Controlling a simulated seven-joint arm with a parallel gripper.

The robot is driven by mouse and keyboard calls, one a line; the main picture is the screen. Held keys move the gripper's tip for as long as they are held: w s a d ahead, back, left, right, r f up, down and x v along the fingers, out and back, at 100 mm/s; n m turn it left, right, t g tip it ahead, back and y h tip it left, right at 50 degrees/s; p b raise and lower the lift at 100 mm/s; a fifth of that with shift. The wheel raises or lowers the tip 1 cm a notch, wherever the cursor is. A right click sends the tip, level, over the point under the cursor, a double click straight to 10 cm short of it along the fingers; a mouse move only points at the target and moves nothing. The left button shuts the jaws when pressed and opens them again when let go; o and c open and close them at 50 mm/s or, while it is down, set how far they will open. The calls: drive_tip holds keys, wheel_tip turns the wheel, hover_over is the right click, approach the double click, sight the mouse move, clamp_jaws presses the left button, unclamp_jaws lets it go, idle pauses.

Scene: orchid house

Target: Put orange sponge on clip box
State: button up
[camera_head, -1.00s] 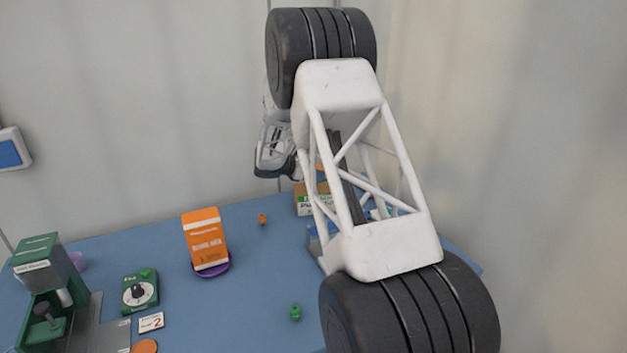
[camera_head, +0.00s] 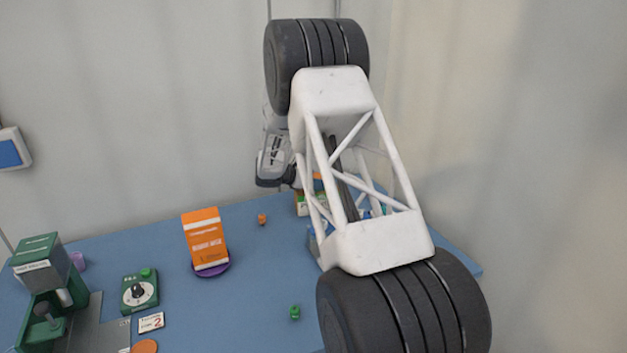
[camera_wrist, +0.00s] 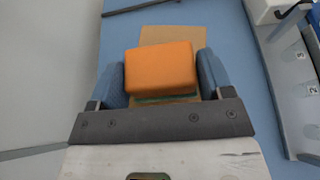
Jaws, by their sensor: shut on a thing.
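The orange sponge (camera_wrist: 160,69) is held between the two blue fingers of my gripper (camera_wrist: 161,76) in the wrist view. A cardboard-brown box (camera_wrist: 172,35), which I take as the clip box, lies below and beyond the sponge, which covers part of it. I cannot tell whether sponge and box touch. In the head view the box (camera_head: 303,206) with a green-and-white label stands at the table's back, partly behind my arm. A bit of orange, likely the sponge (camera_head: 317,176), shows just above it. My fingers are hidden there.
A grey rack with numbered places (camera_wrist: 285,75) stands right of the box. In the head view, an orange packet (camera_head: 206,238) stands on a purple saucer (camera_head: 211,270). A green dial device (camera_head: 139,290) and green machine (camera_head: 41,265) are at left. The table's middle is mostly clear.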

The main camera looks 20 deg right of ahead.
drive_tip(key=shift+f, duration=0.1)
drive_tip(key=o, duration=0.9)
drive_tip(key=v, duration=1.2)
drive_tip(key=shift+s, duration=0.1)
